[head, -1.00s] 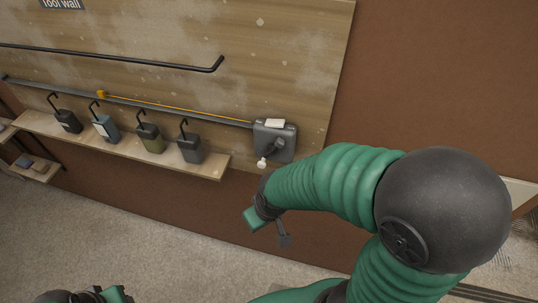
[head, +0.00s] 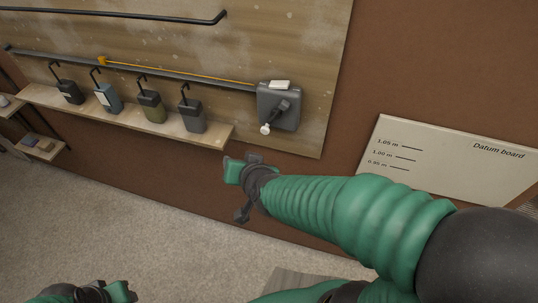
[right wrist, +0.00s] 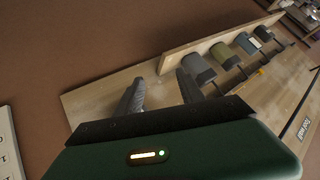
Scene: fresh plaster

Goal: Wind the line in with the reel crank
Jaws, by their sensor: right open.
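The grey reel (head: 281,97) is fixed at the right end of the rail on the board. Its dark crank points down and left and ends in a white knob (head: 265,129). The orange line (head: 180,74) runs left from the reel to an orange end piece (head: 102,61). My right gripper (head: 245,185) is below and left of the knob, apart from it. In the right wrist view its two fingers (right wrist: 160,88) are apart with nothing between; I cannot make out the reel there. My left gripper (head: 105,292) is at the bottom edge, partly cut off; its jaws are unclear.
A wooden shelf (head: 130,124) with several dark holders stands left of the reel, under the rail. A black bar (head: 130,15) runs above. A datum board (head: 455,165) hangs on the brown wall at right, partly behind my right arm. The floor below is clear.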

